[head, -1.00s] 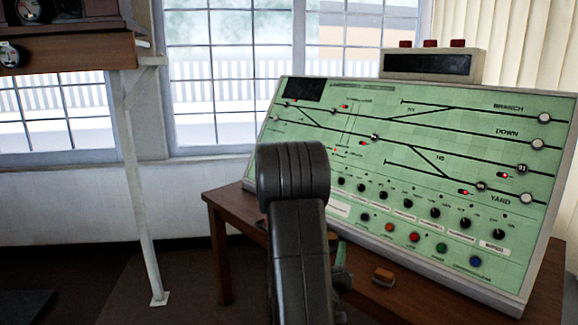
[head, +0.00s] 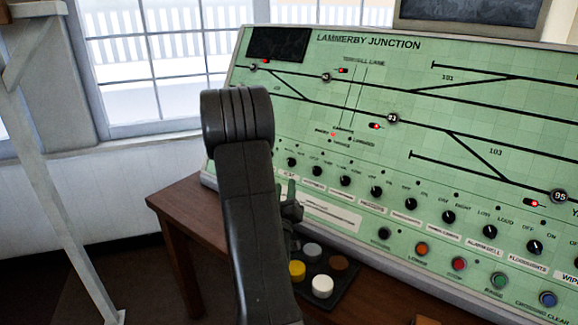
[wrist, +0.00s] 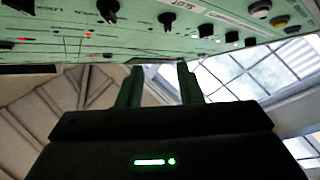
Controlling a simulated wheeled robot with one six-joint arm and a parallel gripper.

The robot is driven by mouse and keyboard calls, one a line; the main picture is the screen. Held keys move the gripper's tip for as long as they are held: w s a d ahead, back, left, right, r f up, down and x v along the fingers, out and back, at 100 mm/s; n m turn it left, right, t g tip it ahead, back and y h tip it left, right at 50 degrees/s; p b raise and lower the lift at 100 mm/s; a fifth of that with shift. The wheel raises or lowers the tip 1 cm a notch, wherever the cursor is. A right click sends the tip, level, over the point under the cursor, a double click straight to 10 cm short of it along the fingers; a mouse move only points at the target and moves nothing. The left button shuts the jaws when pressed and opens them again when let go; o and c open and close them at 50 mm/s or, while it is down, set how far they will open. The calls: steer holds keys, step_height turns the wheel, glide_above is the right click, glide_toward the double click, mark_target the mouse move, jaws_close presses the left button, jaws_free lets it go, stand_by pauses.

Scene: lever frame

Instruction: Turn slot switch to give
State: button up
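The green sloping control panel (head: 430,120) carries a row of small black rotary knobs along its lower part. In the wrist view a short upside-down label seems to read SLOT, with a black knob (wrist: 168,20) beside it, likely the slot switch. In the head view the small labels are too blurred to pick it out. I cannot tell its pointer setting. My gripper (head: 288,188) is near the left end of the knob row, partly hidden by my arm. In the wrist view its two green fingers (wrist: 158,75) stand apart with nothing between them, short of the panel.
Yellow, white, grey and brown round pieces (head: 322,287) sit on a dark base below the gripper. Coloured push buttons (head: 459,264) line the panel's lower edge. The wooden table (head: 190,210) supports the panel. A white post (head: 50,200) stands at the left.

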mark_target(289, 165)
steer(key=w, duration=0.3)
steer(key=w+p, duration=0.1)
steer(key=w, duration=0.2)
steer(key=w+d, duration=0.1)
steer(key=w, duration=0.2)
steer(key=shift+w+d+r, duration=0.1)
steer(key=shift+w+r, duration=0.35)
steer(key=shift+w, duration=0.4)
steer(key=c, duration=0.7)
